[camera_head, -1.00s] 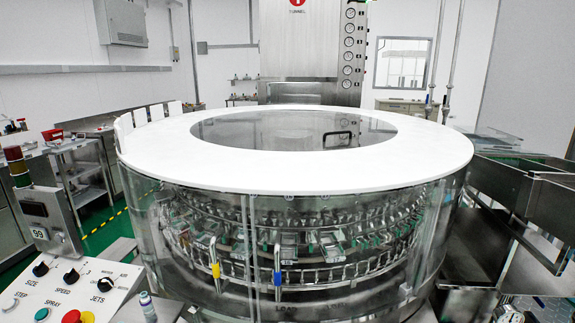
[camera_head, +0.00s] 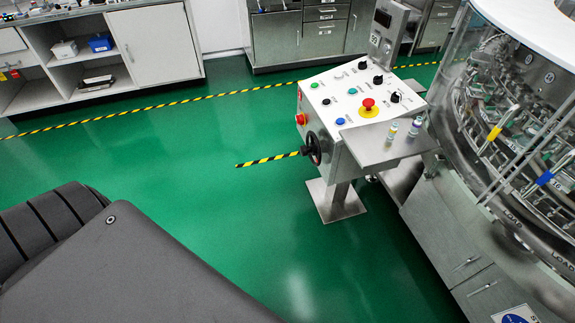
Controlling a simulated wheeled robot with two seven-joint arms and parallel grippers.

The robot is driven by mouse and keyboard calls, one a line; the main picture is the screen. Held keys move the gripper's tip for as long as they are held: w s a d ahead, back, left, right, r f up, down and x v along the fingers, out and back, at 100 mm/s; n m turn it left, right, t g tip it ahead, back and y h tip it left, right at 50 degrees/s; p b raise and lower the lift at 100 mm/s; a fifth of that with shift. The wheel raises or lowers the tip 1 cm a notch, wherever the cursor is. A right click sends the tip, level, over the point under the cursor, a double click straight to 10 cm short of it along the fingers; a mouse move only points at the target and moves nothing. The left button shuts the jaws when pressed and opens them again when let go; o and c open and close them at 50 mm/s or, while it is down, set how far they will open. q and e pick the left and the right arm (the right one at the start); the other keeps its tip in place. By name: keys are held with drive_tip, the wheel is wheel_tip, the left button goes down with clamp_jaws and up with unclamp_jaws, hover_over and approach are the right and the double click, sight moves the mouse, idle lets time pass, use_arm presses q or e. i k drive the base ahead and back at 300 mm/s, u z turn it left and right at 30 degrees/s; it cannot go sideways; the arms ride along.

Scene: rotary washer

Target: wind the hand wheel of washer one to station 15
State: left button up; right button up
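A black hand wheel (camera_head: 313,148) is on the left side of a control console in the head view. The console panel (camera_head: 352,98) carries black knobs, coloured buttons and a red mushroom button on a yellow ring. Washer one (camera_head: 500,120), a round machine with clear walls and a white top rim, stands at the right, partly cut off. Its station number is not readable here. Neither gripper is in view.
A small steel shelf (camera_head: 400,146) with two vials juts from the console's right side. The console stands on a pedestal foot (camera_head: 336,204). Green floor (camera_head: 200,180) is open to its left. Cabinets (camera_head: 160,45) line the back, behind yellow-black floor tape.

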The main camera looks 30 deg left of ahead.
sight(314, 149)
drive_tip(key=u, duration=0.65)
drive_tip(key=i, duration=1.1)
drive_tip(key=z, duration=0.05)
